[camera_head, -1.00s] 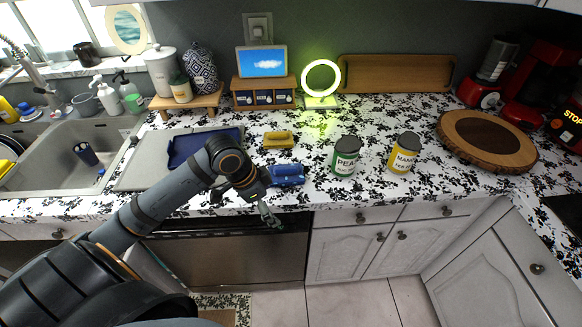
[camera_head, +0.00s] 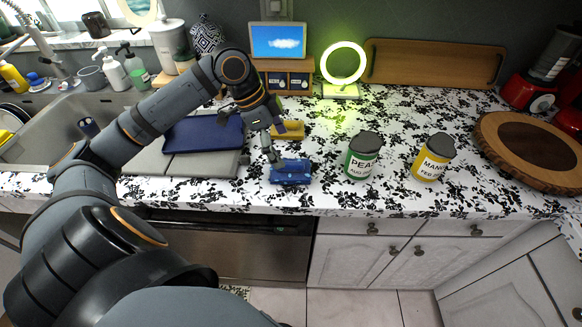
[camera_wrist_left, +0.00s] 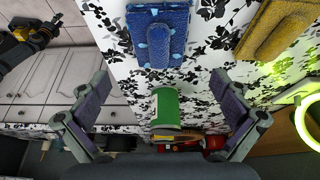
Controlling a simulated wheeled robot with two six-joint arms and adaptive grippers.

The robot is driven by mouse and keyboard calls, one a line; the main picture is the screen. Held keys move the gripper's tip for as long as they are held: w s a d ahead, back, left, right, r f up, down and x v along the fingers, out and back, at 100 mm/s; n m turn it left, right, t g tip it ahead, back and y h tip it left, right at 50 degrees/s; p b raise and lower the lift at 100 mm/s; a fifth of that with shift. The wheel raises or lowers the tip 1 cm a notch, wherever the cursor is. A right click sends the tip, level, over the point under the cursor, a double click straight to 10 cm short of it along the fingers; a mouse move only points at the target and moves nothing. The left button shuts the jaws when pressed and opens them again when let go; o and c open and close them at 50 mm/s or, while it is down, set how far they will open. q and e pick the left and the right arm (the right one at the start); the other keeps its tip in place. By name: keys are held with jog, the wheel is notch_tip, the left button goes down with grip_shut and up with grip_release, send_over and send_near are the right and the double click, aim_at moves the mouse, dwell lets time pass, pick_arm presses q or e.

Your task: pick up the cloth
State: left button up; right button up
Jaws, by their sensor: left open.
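A folded blue cloth with light spots (camera_head: 291,171) lies on the counter near its front edge. It also shows at the top of the left wrist view (camera_wrist_left: 157,38), lying flat. A yellow folded piece (camera_head: 288,130), cloth or sponge, lies behind it; it also shows in the left wrist view (camera_wrist_left: 278,28). My left gripper (camera_head: 276,143) is open and empty, above the counter just behind and left of the blue cloth. In the left wrist view its two fingers (camera_wrist_left: 165,105) stand wide apart, with the blue cloth beyond them.
A green can (camera_head: 363,157) and a yellow can (camera_head: 433,159) stand right of the blue cloth. A dark blue tray (camera_head: 203,134) lies to the left, near the sink (camera_head: 50,130). A lit ring lamp (camera_head: 343,63) stands behind. Patterned counter between them is free.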

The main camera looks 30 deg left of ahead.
aim_at(290, 164)
pick_arm(q)
jog(key=shift+x, duration=0.8)
jog(key=shift+d+f, duration=0.1)
jog(key=shift+f, duration=0.05)
jog(key=x, duration=0.4)
jog(key=shift+f, duration=0.4)
jog(key=c, duration=1.3)
